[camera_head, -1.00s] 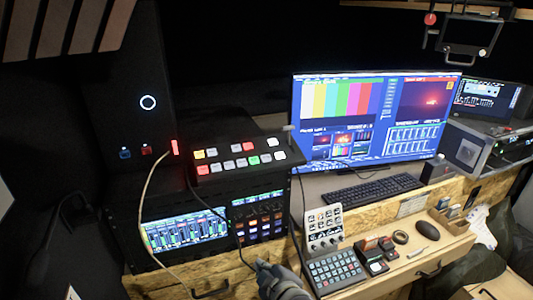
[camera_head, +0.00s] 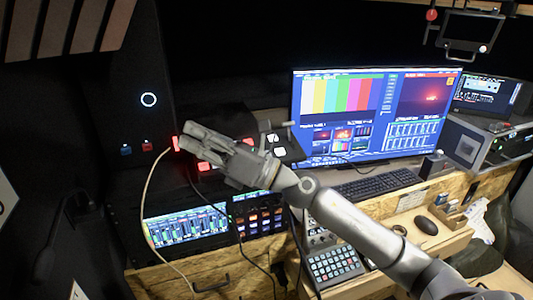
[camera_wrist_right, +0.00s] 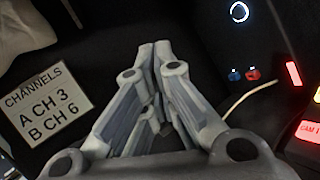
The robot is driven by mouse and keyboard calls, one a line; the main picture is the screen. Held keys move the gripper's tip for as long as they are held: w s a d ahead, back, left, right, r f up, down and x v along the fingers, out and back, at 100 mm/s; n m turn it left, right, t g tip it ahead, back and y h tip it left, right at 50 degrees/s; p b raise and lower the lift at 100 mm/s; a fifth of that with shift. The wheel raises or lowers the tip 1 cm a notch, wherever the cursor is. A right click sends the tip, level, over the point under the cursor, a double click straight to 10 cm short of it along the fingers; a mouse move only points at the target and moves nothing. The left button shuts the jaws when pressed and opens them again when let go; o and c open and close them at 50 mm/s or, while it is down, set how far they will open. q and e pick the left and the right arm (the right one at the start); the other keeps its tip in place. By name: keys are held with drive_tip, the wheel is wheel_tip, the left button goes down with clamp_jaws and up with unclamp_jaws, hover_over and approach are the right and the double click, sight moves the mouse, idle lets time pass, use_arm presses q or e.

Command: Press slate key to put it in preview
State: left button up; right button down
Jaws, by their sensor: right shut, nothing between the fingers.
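The black switcher panel (camera_head: 291,142) with lit keys stands left of the large monitor, mostly hidden behind my right gripper (camera_head: 188,136). My right gripper is shut and empty, its tips over the panel's left end. A red key (camera_head: 205,167) shows below the fingers, and white keys (camera_head: 273,138) show to the right of the gripper. I cannot read which is the slate key. In the right wrist view the shut fingers (camera_wrist_right: 162,50) point at dark background, and a red key labelled CAM 1 (camera_wrist_right: 308,130) is at the right edge. My left gripper is not in view.
The large monitor (camera_head: 350,100) shows colour bars at left and a red picture at right. A keyboard (camera_head: 378,184) lies before it. An audio mixer screen (camera_head: 185,228) is below the panel. A pale cable (camera_head: 147,205) hangs at the panel's left end.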

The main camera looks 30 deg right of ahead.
drive_tip(key=w+d+n+g+h, duration=0.1)
drive_tip(key=d+n+g+h, duration=0.2)
drive_tip(key=d, duration=0.6)
drive_tip(key=w+d+f+n+g+h, duration=0.1)
drive_tip(key=w+d+n+g+h, duration=0.1)
drive_tip(key=d+n+h, duration=0.6)
drive_tip(key=shift+w+d+f+g, duration=0.15)
drive_tip(key=shift+w+d+g, duration=0.2)
drive_tip(key=shift+d, duration=0.8)
drive_tip(key=shift+s+f, duration=0.1)
drive_tip(key=shift+f, duration=0.1)
drive_tip(key=shift+w+d+f+b, duration=0.1)
drive_tip(key=shift+w+f+b, duration=0.25)
drive_tip(key=shift+f+b, duration=0.8)
drive_tip(key=shift+w+d+f+b, duration=0.1)
drive_tip(key=shift+w+f+b, duration=0.45)
drive_tip(key=shift+f, duration=1.05)
drive_tip(key=shift+w+f+b, duration=0.15)
drive_tip(key=shift+f+b, duration=0.95)
drive_tip(key=shift+f, duration=0.25)
drive_tip(key=shift+f, duration=0.1)
drive_tip(key=shift+w+f+b, duration=0.1)
drive_tip(key=shift+f+b, duration=0.2)
drive_tip(key=shift+b, duration=0.05)
